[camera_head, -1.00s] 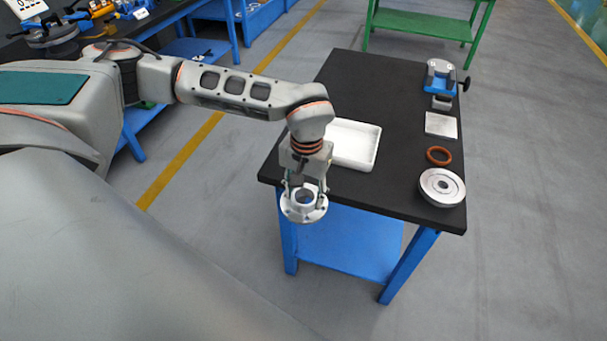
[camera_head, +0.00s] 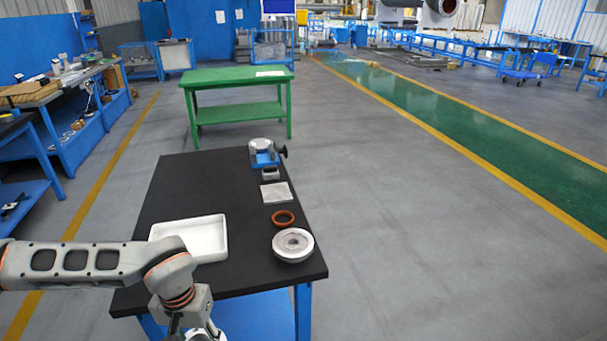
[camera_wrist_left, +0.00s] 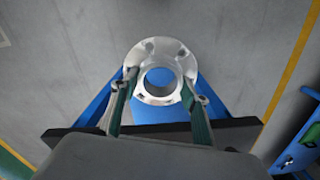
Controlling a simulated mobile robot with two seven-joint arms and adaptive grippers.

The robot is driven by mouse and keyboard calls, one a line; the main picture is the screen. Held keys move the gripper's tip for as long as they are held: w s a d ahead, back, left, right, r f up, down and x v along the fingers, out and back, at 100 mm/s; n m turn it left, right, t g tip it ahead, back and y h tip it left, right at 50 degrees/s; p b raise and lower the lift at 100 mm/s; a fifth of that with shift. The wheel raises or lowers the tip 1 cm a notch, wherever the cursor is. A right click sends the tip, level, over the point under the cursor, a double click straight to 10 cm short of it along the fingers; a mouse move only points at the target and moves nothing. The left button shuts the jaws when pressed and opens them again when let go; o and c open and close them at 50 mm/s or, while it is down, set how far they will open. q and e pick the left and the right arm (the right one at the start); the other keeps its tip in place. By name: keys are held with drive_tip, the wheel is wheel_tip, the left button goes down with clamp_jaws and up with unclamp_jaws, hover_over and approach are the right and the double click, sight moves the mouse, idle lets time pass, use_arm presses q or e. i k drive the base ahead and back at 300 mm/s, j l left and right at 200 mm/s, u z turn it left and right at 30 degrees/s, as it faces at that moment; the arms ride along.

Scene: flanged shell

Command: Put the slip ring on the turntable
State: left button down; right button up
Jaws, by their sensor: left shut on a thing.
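A silver flanged ring with bolt holes and an open centre, which I take to be the slip ring, shows in the left wrist view (camera_wrist_left: 141,56). My left gripper (camera_wrist_left: 160,88) is shut on it, one finger at each side. In the head view the gripper is at the bottom edge, by the table's near left corner, and the ring is mostly cut off. My right gripper is not in view.
A green table (camera_head: 238,78) stands behind. The table's middle is clear.

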sight(261, 143)
drive_tip(key=i+l+z, duration=0.2)
drive_tip(key=z, duration=0.2)
drive_tip(key=i+l+z, duration=0.5)
drive_tip(key=z, duration=0.25)
drive_tip(key=i+l+z, duration=0.15)
drive_tip(key=i+z, duration=0.25)
drive_tip(key=i+l+u, duration=0.15)
drive_tip(key=i, duration=0.2)
drive_tip(key=i+l+u, duration=0.1)
drive_tip(key=i, duration=0.25)
drive_tip(key=i+u, duration=0.15)
drive_tip(key=u, duration=0.2)
drive_tip(key=i+u, duration=0.2)
drive_tip(key=u, duration=0.15)
drive_tip(key=i+u, duration=0.15)
drive_tip(key=u, duration=0.2)
drive_tip(key=i+u, duration=0.7)
drive_tip(key=u, duration=0.2)
drive_tip(key=i+l+u, duration=0.25)
drive_tip(key=i+u, duration=0.15)
drive_tip(key=i+l+u, duration=0.6)
drive_tip(key=l+u, duration=0.2)
drive_tip(key=i+l+u, duration=0.2)
drive_tip(key=l+u, duration=0.15)
drive_tip(key=l, duration=0.25)
